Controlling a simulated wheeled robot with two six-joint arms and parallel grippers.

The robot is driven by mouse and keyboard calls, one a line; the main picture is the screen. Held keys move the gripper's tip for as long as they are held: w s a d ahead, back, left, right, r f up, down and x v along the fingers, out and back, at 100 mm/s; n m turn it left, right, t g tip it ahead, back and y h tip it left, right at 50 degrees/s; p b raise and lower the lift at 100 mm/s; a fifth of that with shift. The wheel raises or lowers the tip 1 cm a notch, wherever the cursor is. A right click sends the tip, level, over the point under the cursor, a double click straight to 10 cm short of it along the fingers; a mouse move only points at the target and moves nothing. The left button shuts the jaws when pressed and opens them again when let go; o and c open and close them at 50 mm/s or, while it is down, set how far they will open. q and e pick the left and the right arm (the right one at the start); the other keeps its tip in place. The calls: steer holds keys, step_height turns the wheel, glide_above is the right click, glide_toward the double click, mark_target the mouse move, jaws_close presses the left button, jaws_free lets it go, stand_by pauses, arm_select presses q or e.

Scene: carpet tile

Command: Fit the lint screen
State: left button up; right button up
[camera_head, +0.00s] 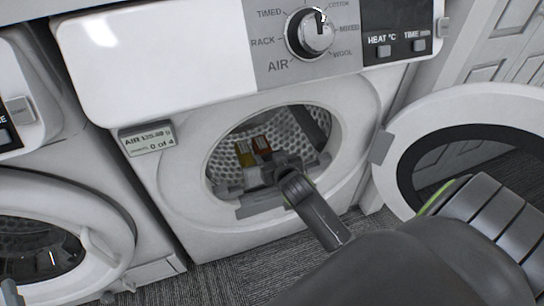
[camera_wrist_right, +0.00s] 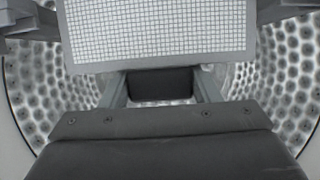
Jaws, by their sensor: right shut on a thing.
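The lint screen (camera_wrist_right: 155,30) is a white mesh in a grey frame, with a dark block-like grip (camera_wrist_right: 160,84) at its near edge. My right gripper (camera_wrist_right: 160,90) is shut on this grip, one finger on each side. In the head view my right gripper (camera_head: 283,168) is at the lower rim of the dryer (camera_head: 350,130) opening. Grey housing parts (camera_head: 258,205) lie along that rim. The screen is mostly hidden in the head view, and I cannot tell whether it touches the housing. My left gripper is not clearly visible.
The dryer's round door (camera_head: 480,103) stands open at the right. A yellow thing (camera_head: 243,154) and a red-brown thing (camera_head: 262,146) show inside the perforated drum (camera_head: 312,125). A small display (camera_head: 148,139) reads "0 of 4". Another machine (camera_head: 70,205) stands at the left.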

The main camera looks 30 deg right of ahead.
steer(key=shift+p, duration=0.45)
stand_by(0.6)
steer(key=shift+f+b, duration=4.45)
steer(key=shift+f, duration=1.65)
steer(key=o, duration=1.4)
steer(key=shift+s, duration=0.1)
steer(key=shift+c, duration=0.2)
steer(key=shift+f, duration=0.1)
steer(key=p+v, duration=0.6)
steer(key=v, duration=1.1)
steer(key=shift+r+p, duration=0.25)
steer(key=shift+p, duration=0.05)
